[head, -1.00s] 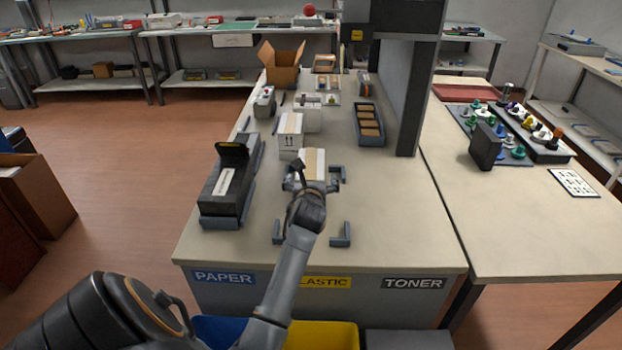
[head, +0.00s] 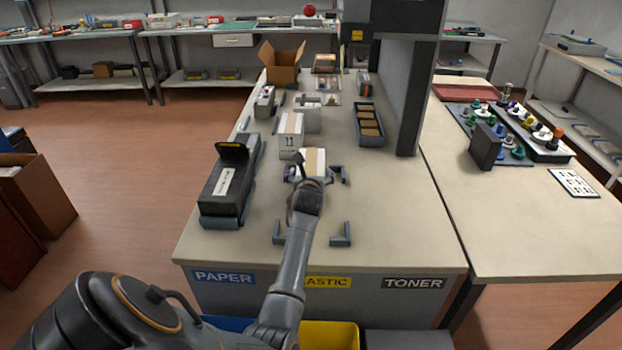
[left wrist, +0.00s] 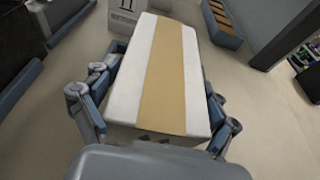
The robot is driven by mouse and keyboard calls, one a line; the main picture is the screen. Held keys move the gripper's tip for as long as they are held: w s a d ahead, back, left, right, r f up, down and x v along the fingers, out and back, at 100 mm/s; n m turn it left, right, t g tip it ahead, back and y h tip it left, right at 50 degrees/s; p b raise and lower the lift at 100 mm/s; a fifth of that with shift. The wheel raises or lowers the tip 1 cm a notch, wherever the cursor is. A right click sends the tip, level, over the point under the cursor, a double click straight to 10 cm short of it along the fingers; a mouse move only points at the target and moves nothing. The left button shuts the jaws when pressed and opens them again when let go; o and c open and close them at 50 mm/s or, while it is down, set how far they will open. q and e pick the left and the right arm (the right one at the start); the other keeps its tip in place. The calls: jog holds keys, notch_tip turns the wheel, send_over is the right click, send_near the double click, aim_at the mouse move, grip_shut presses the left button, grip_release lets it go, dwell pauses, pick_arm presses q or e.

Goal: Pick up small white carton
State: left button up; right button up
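The small white carton (head: 314,160) with a tan tape strip lies on the bench near the back blue-grey corner brackets. In the left wrist view the carton (left wrist: 168,75) fills the middle, its long side pointing away from me. My left gripper (head: 306,178) is low at the carton's near end. In the left wrist view the fingers of my left gripper (left wrist: 155,100) are spread on either side of the carton; contact is not clear, and the carton partly hides them. My right gripper is not in view.
A taller white carton (head: 290,134) stands just behind. A black toner unit (head: 229,185) sits in a holder to the left. A blue-grey tray (head: 369,126) of brown boxes is at back right. Front brackets (head: 341,235) stand near me. The bench's right front is clear.

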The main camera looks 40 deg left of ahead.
pick_arm(q)
jog(key=c, duration=0.9)
